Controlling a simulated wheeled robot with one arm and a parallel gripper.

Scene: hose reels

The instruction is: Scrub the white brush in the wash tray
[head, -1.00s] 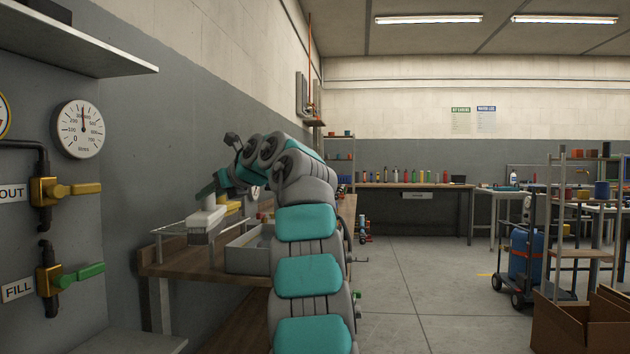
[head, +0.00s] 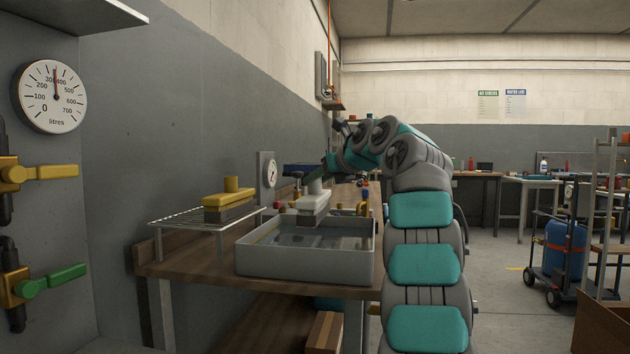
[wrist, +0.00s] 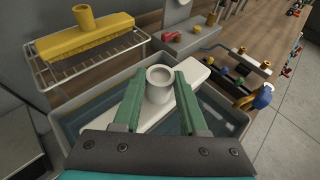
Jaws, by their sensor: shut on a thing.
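The white brush (head: 313,203) is upright with its grey bristles down, over the wash tray. My gripper (wrist: 158,87) is shut on the round knob of the white brush; the green fingers sit on both sides of it. In the head view my gripper (head: 318,175) is above the tray. The wash tray (head: 305,265) is a grey open box on the wooden bench, with water-like liquid inside; its rim also shows in the wrist view (wrist: 62,133). The bristles are close to the liquid; I cannot tell whether they touch it.
A yellow brush (head: 229,201) sits on a wire rack (head: 185,222) left of the tray. A round dial (head: 270,173) stands behind the tray. Small valves and fittings (wrist: 235,75) lie to its right in the wrist view. The wall is close on the left.

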